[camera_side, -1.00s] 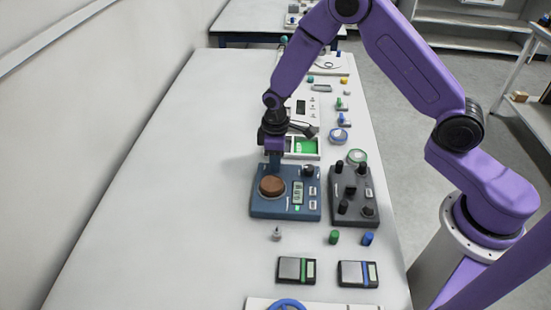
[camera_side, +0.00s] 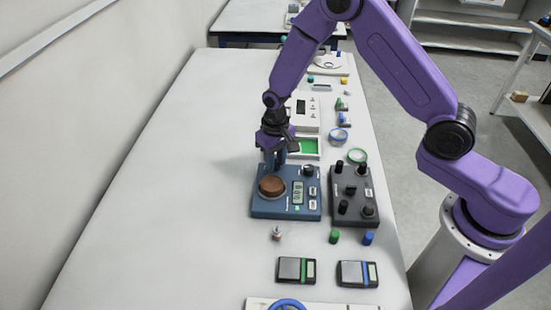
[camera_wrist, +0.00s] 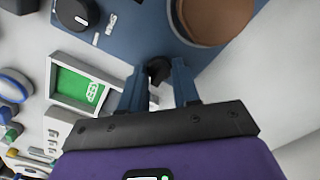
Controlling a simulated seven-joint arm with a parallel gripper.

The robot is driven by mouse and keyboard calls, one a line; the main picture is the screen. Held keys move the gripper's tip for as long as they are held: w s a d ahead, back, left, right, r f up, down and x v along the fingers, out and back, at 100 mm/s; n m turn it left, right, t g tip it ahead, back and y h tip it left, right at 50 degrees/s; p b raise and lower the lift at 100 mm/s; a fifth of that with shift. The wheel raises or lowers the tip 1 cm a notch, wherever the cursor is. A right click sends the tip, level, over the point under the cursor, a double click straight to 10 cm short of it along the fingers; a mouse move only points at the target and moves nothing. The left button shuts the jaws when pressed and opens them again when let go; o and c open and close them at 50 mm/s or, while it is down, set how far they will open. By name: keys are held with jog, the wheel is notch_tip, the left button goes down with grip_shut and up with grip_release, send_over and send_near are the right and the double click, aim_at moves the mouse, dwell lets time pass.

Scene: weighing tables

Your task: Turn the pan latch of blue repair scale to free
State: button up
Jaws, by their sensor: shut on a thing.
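The blue repair scale (camera_side: 258,206) sits on the white table, with a round brown piece (camera_side: 271,186) on its left part and a lit display. In the wrist view the scale's blue body (camera_wrist: 145,20) fills the top. My gripper (camera_wrist: 158,72) points down at the scale's back edge, its two blue fingers on either side of a small black knob (camera_wrist: 158,68), which looks like the pan latch. The fingers are shut on this knob. The side view shows my gripper (camera_side: 275,160) behind the brown piece; the fingers hide the latch there.
A dark grey control box (camera_side: 352,205) with black knobs stands close to the right of the scale. A tray with a green panel (camera_side: 306,147) lies just behind. Two small scales (camera_side: 296,270) are in front. The table's left side is clear.

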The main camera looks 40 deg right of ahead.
aim_at(276, 162)
jog(key=shift+m, duration=0.5)
jog(key=o, duration=1.1)
jog(key=shift+c, duration=0.2)
jog(key=shift+r, duration=0.1)
notch_tip(276, 162, up, 17)
jog(key=shift+r, duration=0.15)
jog(key=shift+s, duration=0.1)
